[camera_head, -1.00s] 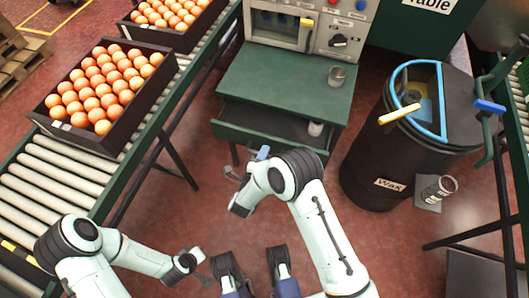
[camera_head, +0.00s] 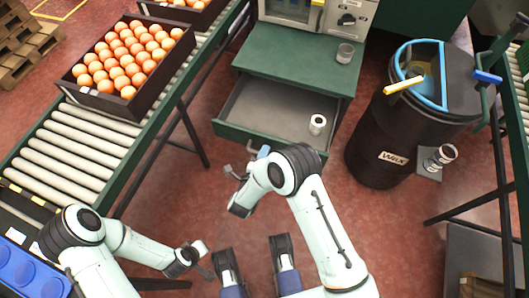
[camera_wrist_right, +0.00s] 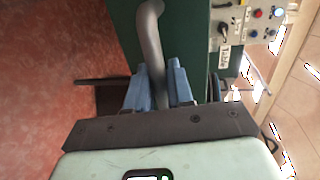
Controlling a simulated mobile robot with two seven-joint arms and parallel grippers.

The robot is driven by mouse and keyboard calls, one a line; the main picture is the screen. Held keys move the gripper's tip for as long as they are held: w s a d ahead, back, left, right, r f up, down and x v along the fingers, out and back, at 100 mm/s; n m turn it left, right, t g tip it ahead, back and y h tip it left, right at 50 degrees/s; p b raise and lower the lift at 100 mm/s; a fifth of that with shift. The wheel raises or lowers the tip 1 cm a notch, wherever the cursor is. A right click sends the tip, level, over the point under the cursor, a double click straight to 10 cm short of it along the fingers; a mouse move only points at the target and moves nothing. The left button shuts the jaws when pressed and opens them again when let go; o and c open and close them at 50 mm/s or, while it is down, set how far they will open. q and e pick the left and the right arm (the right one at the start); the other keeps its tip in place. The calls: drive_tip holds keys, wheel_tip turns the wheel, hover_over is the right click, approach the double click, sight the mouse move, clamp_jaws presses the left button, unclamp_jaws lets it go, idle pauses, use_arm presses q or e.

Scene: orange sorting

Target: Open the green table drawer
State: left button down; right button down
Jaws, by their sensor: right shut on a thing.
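The green table (camera_head: 303,58) stands at the top middle in the head view. Its green drawer (camera_head: 268,146) is pulled well out toward me, and its grey inside shows. A small white roll-like item (camera_head: 317,124) stands in the drawer. My right gripper (camera_head: 252,160) is at the drawer's front. In the right wrist view its blue fingers (camera_wrist_right: 160,88) are shut on the curved metal drawer handle (camera_wrist_right: 151,40). My left gripper (camera_head: 203,262) is at the lower left, away from the drawer; its jaw opening is too small to tell.
A roller conveyor (camera_head: 80,139) with a crate of oranges (camera_head: 150,87) runs along the left. A black Wax barrel (camera_head: 379,140) stands right of the drawer. Red floor in front of the drawer is clear around my arms.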

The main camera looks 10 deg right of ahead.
idle(0.3)
drive_tip(key=c, duration=1.2)
unclamp_jaws()
drive_tip(key=shift+s+a, duration=0.1)
